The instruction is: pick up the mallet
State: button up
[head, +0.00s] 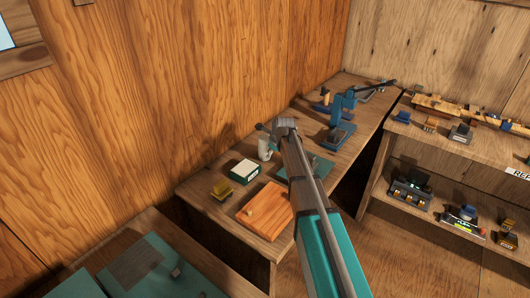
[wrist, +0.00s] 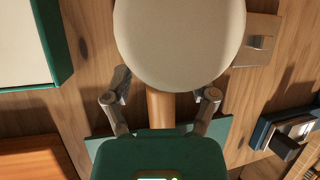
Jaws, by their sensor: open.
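The mallet shows large in the wrist view, with a round cream head (wrist: 180,40) and a brown wooden handle (wrist: 160,108). Its cream head also shows in the head view (head: 265,149), on the wooden bench just left of my arm. My gripper (wrist: 161,88) is open, with one finger on each side of the handle just below the head. Both fingers look apart from the handle. The lower handle is hidden behind my gripper's body. In the head view my arm hides the fingertips.
A teal mat (head: 321,171) lies beside my arm. Blue tools (head: 337,108) stand farther back. A wooden wall rises behind the bench.

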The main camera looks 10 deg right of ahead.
grip_shut()
jog(key=shift+r, duration=0.2)
dwell(0.4)
notch_tip(320, 180, up, 2)
jog(key=p, duration=0.2)
jog(key=shift+r+p, duration=0.1)
jog(key=shift+p, duration=0.25)
jog(key=s+d+r+p, duration=0.4)
jog(key=s+r+p, duration=0.6)
jog(key=s, duration=0.3)
jog(key=shift+s+r, duration=0.2)
jog(key=shift+s, duration=0.05)
